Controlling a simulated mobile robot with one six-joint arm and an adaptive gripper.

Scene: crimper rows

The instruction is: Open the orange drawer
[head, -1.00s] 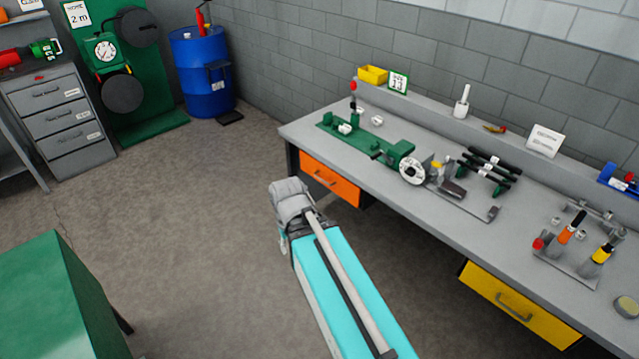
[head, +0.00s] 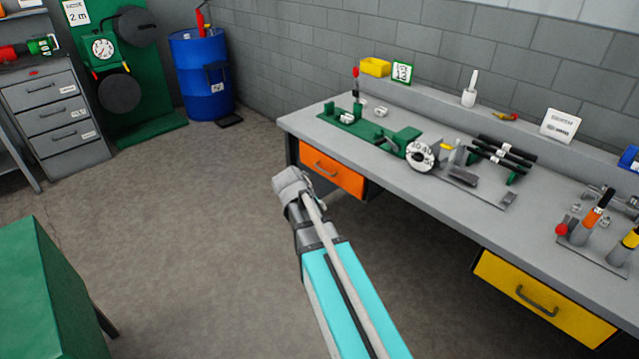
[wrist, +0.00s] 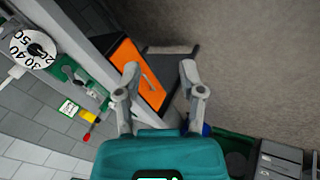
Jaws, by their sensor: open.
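The orange drawer (head: 331,171) is under the left end of the grey workbench, and its front looks flush with the bench. Its dark bar handle (head: 325,167) is on the front face. In the wrist view the orange drawer (wrist: 134,70) lies beyond my gripper (wrist: 159,72), with its handle (wrist: 150,84) between the line of the two fingers. The fingers are spread, empty and apart from the handle. In the head view my arm reaches to just in front of and left of the drawer; the fingertips are hidden there.
The grey bench (head: 420,195) carries a green fixture (head: 370,125) with a numbered dial (head: 421,155). A yellow drawer (head: 540,298) is farther right. A green table (head: 50,290) stands at the lower left. A blue barrel (head: 204,75) stands at the back. The floor between is clear.

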